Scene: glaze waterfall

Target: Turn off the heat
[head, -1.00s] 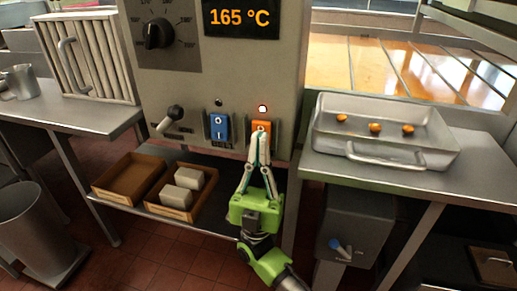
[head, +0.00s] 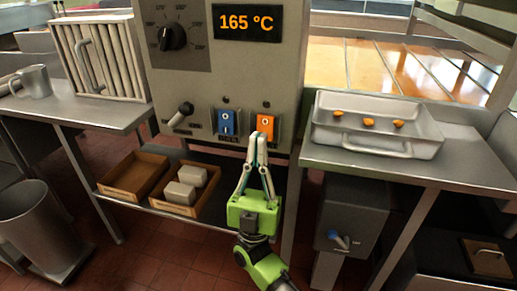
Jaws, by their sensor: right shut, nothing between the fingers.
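An orange rocker switch (head: 265,124) sits on the front of the grey control panel (head: 200,88). The small lamp (head: 264,104) above it is dark. A blue rocker switch (head: 226,122) is to its left. A display (head: 249,22) above reads 165 °C, and a black dial (head: 173,37) is at the upper left of the panel. My right gripper (head: 258,135) is shut and empty, its tips just below the orange switch; I cannot tell whether they touch it. My left gripper is not in view.
A lever (head: 181,113) sticks out left of the switches. A metal tray (head: 375,143) with several orange-brown pieces stands on the right counter. Wooden boxes (head: 133,177) rest on the lower shelf.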

